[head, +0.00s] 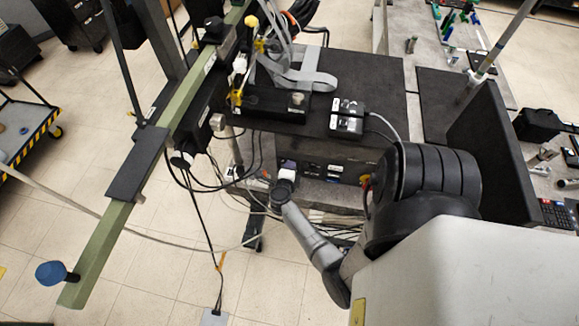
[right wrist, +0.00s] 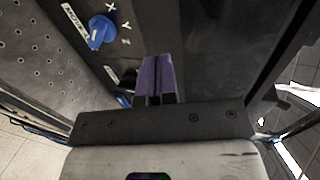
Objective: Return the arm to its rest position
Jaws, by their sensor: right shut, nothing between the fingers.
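My right arm comes in from the lower right in the head view, with its black elbow (head: 430,180) bent and its grey forearm (head: 312,238) reaching up and left. My right gripper (head: 288,164) is small there, in front of the dark instrument panel (head: 325,170). In the right wrist view the purple fingers of the right gripper (right wrist: 158,72) are together and empty. They point at a dark panel with a blue knob (right wrist: 101,32) and X, Y, Z labels. I cannot tell whether the fingertips touch the panel. My left gripper is not in view.
A green rail (head: 110,235) with a blue end knob (head: 50,273) crosses the left side. Loose cables (head: 195,200) hang left of the gripper. A black box (head: 346,118) sits on the dark bench top (head: 385,85). A cart (head: 28,125) stands far left; tiled floor is open between.

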